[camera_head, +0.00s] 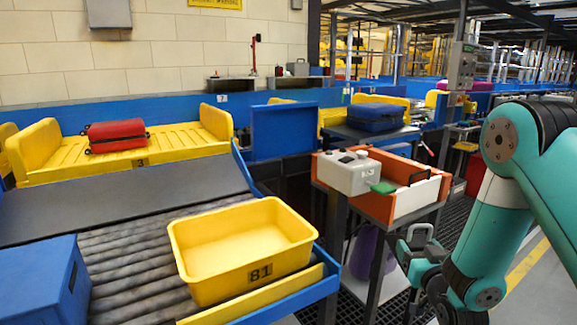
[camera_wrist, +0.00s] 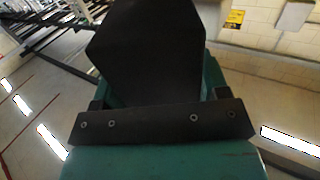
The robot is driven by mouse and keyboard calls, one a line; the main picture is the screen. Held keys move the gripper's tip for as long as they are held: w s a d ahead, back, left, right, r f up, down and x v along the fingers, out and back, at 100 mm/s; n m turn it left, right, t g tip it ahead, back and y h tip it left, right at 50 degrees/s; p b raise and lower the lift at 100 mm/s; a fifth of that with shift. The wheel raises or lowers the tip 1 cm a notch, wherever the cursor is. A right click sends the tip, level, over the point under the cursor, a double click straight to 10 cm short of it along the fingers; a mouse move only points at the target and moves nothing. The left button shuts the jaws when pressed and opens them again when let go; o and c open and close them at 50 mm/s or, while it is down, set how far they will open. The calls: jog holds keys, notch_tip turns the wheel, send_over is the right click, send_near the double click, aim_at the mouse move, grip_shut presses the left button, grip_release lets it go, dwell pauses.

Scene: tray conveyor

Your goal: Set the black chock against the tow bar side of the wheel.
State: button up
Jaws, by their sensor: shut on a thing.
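A large black block with angled corners (camera_wrist: 150,50), which looks like the chock, fills the middle of the wrist view. My gripper (camera_head: 418,246) is low at the right of the head view, beside the orange and white tray stand, and is shut on this block. The wrist view shows the block close to the camera, above a dark bar with screws; the fingertips are mostly hidden behind it. The block is not clear in the head view. I see no wheel and no tow bar in either view.
A yellow tub marked 81 (camera_head: 245,245) stands on the roller conveyor (camera_head: 125,270), with a blue box (camera_head: 42,280) at left. An orange and white tray (camera_head: 415,200) holds a white box (camera_head: 348,172). A red bag (camera_head: 117,137) lies on a yellow tray (camera_head: 60,172).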

notch_tip(320, 180, up, 7)
jog(key=p, duration=0.5)
jog(key=shift+r, duration=0.1)
jog(key=s+f, duration=0.6)
jog(key=f, duration=0.6)
jog(key=shift+f, duration=0.2)
